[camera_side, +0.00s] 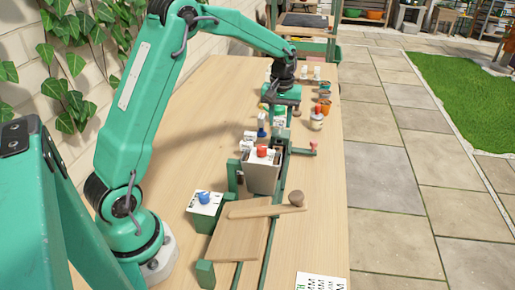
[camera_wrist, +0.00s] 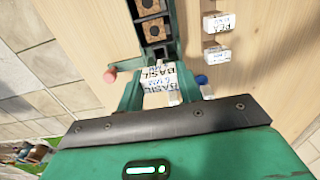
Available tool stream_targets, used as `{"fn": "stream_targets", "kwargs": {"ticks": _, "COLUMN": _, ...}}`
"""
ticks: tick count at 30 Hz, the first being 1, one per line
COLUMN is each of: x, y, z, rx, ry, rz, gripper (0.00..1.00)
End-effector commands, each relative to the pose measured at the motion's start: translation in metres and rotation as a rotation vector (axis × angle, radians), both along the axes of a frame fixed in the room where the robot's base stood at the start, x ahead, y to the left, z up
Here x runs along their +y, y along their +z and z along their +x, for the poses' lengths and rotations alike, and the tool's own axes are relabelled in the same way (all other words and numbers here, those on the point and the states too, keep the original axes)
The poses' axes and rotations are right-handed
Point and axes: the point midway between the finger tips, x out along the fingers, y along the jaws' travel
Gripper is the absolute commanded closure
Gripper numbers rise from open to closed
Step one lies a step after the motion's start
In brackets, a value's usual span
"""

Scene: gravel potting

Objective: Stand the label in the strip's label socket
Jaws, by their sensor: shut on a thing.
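In the wrist view a white label (camera_wrist: 158,84) printed BASIL sits between the fingertips of my gripper (camera_wrist: 160,88), which is shut on it. In the side view my gripper (camera_side: 279,114) is low over the far half of the bench, and the label is too small to make out clearly. The strip (camera_wrist: 154,30), a dark rail with brown square-framed cells, lies just ahead of the label in the wrist view. I cannot tell which opening is the label socket; the label and jaws hide part of the strip's near end.
Two white blocks, one printed PEA (camera_wrist: 217,22), lie right of the strip. A red knob (camera_wrist: 110,76) is left of my gripper. Nearer stand a pot with a red top (camera_side: 262,172), a green box with a blue knob (camera_side: 203,210), and a wooden board (camera_side: 238,240).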

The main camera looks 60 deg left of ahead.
Motion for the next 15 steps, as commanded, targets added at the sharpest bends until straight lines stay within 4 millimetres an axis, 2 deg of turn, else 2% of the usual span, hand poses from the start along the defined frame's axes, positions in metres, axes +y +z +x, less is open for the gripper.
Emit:
{"fn": "stream_targets", "kwargs": {"ticks": 6, "x": 0.0, "y": -0.014, "z": 0.0, "rx": 0.001, "ry": 0.0, "rz": -0.001, "gripper": 0.81}}
{"fn": "stream_targets", "kwargs": {"ticks": 15, "x": 0.0, "y": -0.022, "z": 0.0, "rx": 0.0, "ry": 0.0, "rz": 0.0, "gripper": 0.81}}
